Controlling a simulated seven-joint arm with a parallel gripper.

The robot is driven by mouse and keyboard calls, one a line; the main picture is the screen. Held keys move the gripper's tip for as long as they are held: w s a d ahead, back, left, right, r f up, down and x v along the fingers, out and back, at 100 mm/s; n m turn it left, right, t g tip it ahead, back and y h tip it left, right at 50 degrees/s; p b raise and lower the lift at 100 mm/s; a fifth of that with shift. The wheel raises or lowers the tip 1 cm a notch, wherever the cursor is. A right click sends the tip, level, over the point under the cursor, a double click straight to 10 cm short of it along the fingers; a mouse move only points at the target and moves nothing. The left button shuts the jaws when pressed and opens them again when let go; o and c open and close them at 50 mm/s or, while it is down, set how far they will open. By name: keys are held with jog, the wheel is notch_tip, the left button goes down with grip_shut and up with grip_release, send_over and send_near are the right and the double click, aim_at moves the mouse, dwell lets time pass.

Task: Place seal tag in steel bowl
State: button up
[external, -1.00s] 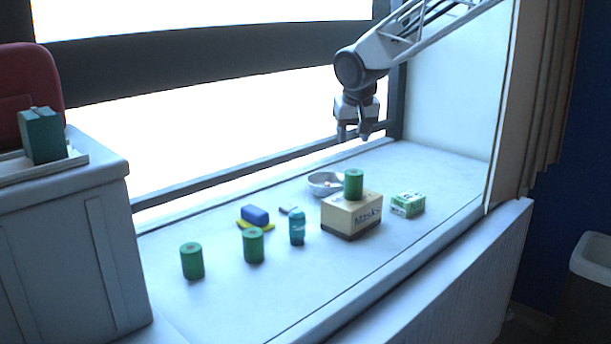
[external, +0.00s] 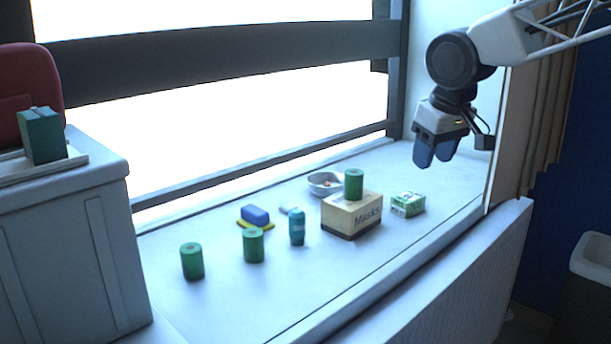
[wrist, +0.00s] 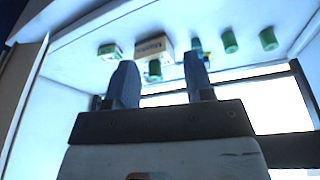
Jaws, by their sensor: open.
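The steel bowl (external: 313,184) stands at the back of the white counter, behind the cardboard box. A tiny reddish thing (external: 327,185) shows inside it, too small to identify for sure as the seal tag. My gripper (external: 435,157) is open, high above the counter's right end, well right of the bowl. Its fingers also show in the wrist view (wrist: 160,75), spread with nothing held between them.
A cardboard box (external: 350,217) bears a green can (external: 353,184). A green-white box (external: 407,205) stands to its right. A teal bottle (external: 297,228), two green cans (external: 253,246) (external: 192,261) and a blue block (external: 255,215) on something yellow stand left. The front counter strip is clear.

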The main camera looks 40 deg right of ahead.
jog(key=s+a+f+n, duration=0.1)
jog(key=s+a+f, duration=0.1)
jog(key=s, duration=0.6)
jog(key=s+a+f+n, duration=0.1)
jog(key=s+a, duration=0.1)
jog(key=s, duration=0.6)
jog(key=shift+s+f+y, duration=0.2)
jog(key=shift+f+y, duration=0.15)
jog(key=shift+y, duration=0.05)
